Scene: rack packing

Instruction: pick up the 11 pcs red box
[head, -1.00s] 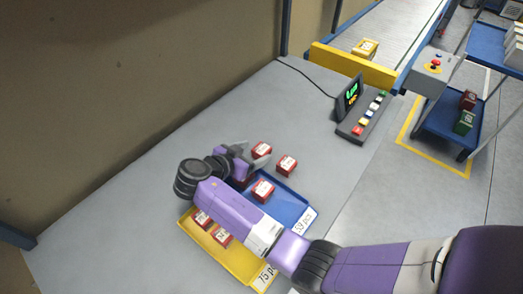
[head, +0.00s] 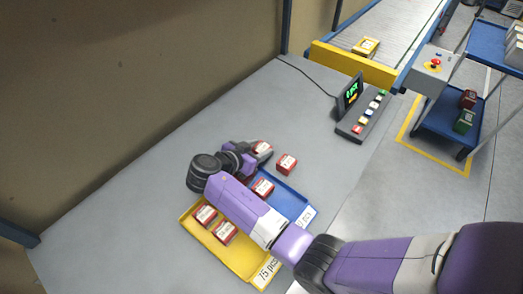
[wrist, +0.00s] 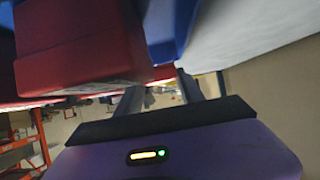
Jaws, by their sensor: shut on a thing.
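My gripper (head: 257,153) is at the far end of the blue tray, shut on a red box (head: 263,146) with a white label. The gripper partly covers this box, and its print is too small to read. Another red box (head: 286,164) stands on the table just right of the gripper, apart from it. A third red box (head: 264,187) sits in the blue tray (head: 298,203). In the wrist view, a large red surface (wrist: 80,50) fills the upper left, and a red piece (wrist: 161,73) shows between the fingers.
A yellow tray (head: 240,262) with red boxes (head: 225,231) lies beside the blue tray under my arm. A button panel with a display (head: 349,96) stands at the table's right edge. A conveyor (head: 392,28) carries a yellow box (head: 366,46). The table's left part is clear.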

